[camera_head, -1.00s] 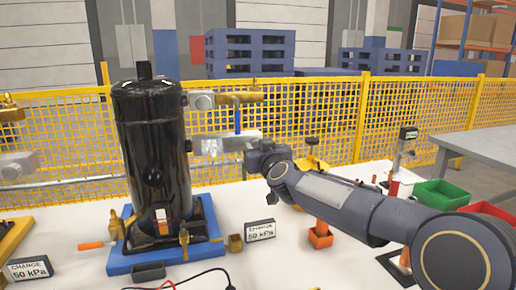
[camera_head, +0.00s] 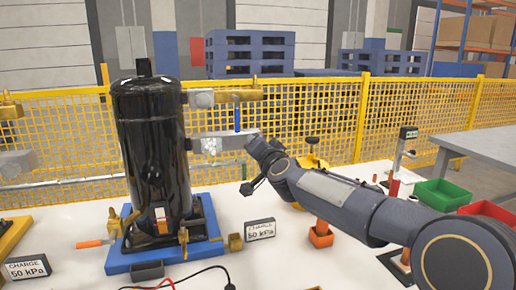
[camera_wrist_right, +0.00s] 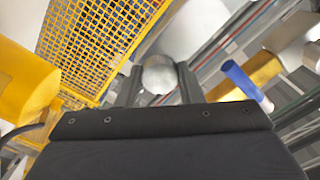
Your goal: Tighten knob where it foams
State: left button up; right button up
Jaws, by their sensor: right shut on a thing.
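A black compressor tank (camera_head: 150,150) stands upright on a blue base (camera_head: 120,260). A grey metal fitting (camera_head: 232,142) sticks out to its right, with a patch of white foam bubbles (camera_head: 210,146) on it near the tank. My right gripper (camera_head: 254,145) is at the fitting's right end. In the right wrist view, my right gripper (camera_wrist_right: 160,70) has its two dark fingers on either side of a round grey knob (camera_wrist_right: 158,76) and is shut on it. In the head view the knob is mostly hidden by the gripper. My left gripper is not in view.
Yellow mesh fencing (camera_head: 300,115) runs behind. Green (camera_head: 443,194) and red bins are at the right. A cable lies in front.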

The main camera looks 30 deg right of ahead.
jog(key=m+b, duration=0.2)
jog(key=m, duration=0.8)
jog(key=shift+f+m, duration=0.1)
jog(key=shift+m, duration=0.3)
dwell(0.3)
jog(key=o, duration=1)
jog(key=shift+c, duration=0.2)
jog(key=v, duration=0.8)
